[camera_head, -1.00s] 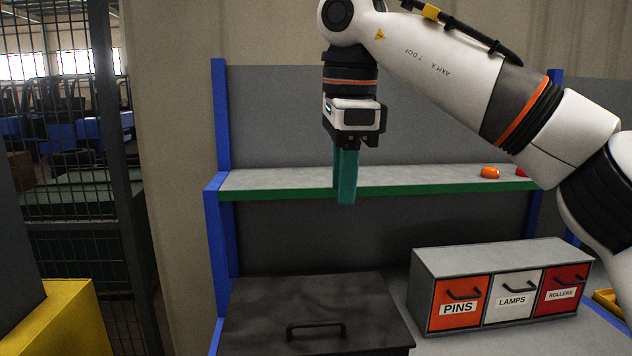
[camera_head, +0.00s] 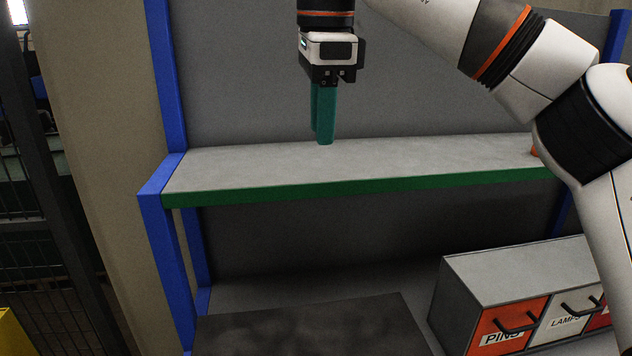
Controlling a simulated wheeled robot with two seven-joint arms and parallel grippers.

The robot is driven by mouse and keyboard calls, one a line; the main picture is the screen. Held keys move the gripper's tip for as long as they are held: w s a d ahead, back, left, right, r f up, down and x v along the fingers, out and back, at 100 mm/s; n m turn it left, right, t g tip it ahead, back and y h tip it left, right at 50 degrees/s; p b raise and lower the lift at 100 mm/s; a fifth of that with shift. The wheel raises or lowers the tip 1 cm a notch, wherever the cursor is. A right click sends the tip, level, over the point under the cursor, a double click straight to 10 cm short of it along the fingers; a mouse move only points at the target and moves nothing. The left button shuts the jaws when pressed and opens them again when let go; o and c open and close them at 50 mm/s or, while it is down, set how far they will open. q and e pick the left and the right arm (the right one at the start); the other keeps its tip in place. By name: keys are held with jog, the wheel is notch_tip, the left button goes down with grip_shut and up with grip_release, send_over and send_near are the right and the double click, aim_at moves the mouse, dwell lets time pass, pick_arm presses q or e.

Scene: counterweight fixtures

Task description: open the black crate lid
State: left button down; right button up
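The black crate lid (camera_head: 310,328) lies flat and closed at the bottom of the view, below the shelf. Its front part and its handle are cut off by the lower edge of the frame. My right gripper (camera_head: 323,142) points straight down, well above the lid and in front of the back panel. Its green fingers look close together, with nothing seen between them; from this side I cannot tell whether they touch. My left gripper is not in view.
A grey shelf (camera_head: 350,163) with a green front edge (camera_head: 350,188) spans between blue posts, above the lid. A drawer cabinet (camera_head: 500,275) labelled PINS and LAMPS stands right of the lid. An orange item (camera_head: 535,152) is partly hidden by my arm.

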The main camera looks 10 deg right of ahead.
notch_tip(320, 180, down, 12)
jog(key=w+p, duration=0.1)
jog(key=shift+r, duration=0.25)
jog(key=shift+c, duration=0.4)
jog(key=c, duration=0.6)
grip_shut()
dwell(0.4)
jog(key=o, duration=0.7)
grip_release()
